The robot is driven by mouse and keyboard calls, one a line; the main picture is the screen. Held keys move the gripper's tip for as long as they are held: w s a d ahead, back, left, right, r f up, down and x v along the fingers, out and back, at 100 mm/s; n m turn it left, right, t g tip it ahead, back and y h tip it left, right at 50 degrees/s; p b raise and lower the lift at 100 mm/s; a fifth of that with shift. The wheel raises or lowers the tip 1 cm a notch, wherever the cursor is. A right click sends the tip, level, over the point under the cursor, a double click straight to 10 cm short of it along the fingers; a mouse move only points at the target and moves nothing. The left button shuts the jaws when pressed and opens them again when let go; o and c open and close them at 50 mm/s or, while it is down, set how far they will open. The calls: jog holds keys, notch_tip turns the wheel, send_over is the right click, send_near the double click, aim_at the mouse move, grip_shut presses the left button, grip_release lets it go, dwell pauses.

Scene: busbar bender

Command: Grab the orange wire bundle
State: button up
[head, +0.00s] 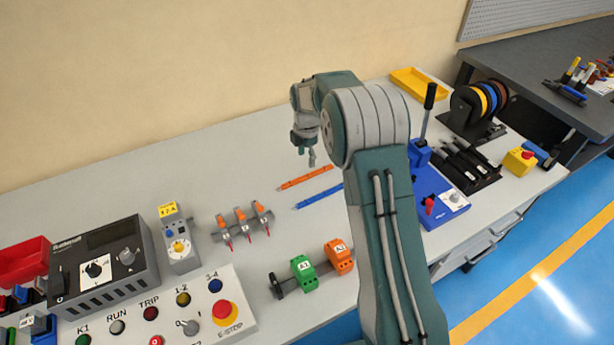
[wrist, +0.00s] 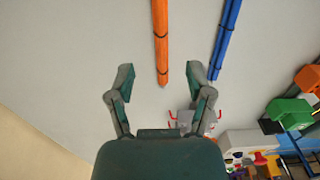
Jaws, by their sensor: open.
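The orange wire bundle (head: 306,177) lies on the grey bench top, a thin straight strip with dark bands. In the wrist view the orange bundle (wrist: 160,42) runs down from the top edge, and its near end points between my fingers. My gripper (wrist: 161,78) is open and empty, with a finger on each side of the line of the bundle. In the head view my gripper (head: 309,158) hangs above the bench near the bundle. The height between them is hard to tell.
A blue wire bundle (head: 319,195) lies parallel, close beside the orange one, and also shows in the wrist view (wrist: 226,38). Orange-handled tools in a rack (head: 241,222), green (head: 303,269) and orange (head: 339,257) blocks, and a blue bender (head: 438,197) stand around. The bench near the wall is clear.

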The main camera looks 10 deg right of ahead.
aim_at(307, 174)
notch_tip(307, 174, down, 7)
jog(key=shift+d, duration=0.1)
grip_shut()
dwell(0.3)
